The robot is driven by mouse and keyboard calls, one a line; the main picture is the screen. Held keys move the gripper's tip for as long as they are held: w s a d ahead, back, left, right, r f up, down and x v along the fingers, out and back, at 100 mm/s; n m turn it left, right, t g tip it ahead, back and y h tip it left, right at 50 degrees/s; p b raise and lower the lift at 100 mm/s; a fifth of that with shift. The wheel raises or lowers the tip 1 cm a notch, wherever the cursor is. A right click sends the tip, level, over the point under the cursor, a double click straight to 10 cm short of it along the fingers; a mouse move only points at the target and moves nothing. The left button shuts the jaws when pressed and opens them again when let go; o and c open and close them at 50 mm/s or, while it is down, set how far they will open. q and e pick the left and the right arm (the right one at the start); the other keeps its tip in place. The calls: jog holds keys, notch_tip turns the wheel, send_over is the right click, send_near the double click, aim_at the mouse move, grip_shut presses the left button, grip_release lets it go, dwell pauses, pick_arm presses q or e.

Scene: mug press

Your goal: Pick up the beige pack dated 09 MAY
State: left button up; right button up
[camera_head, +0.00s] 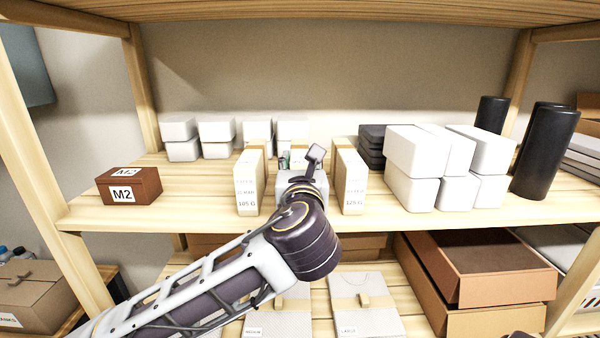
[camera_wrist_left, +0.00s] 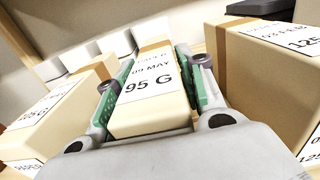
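The beige pack dated 09 MAY (camera_wrist_left: 152,112) fills the middle of the left wrist view, with a brown band and a white label also reading 95 G. My left gripper (camera_wrist_left: 150,98) has a green-padded finger on each side of this pack. The pads lie close along its sides, but I cannot tell whether they press on it. In the head view my left gripper (camera_head: 299,158) is at the shelf and hides most of the pack.
Similar beige packs stand left (camera_head: 249,183) and right (camera_head: 349,181) of the gripper, with little side room. A brown M2 box (camera_head: 129,186) is at left. White boxes (camera_head: 412,154) and black cylinders (camera_head: 544,150) are at right. Bare shelf (camera_head: 200,200) lies left.

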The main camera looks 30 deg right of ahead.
pick_arm(q)
grip_shut()
jog(key=shift+r, duration=0.1)
jog(key=shift+r+b, duration=0.7)
jog(key=shift+r, duration=4.25)
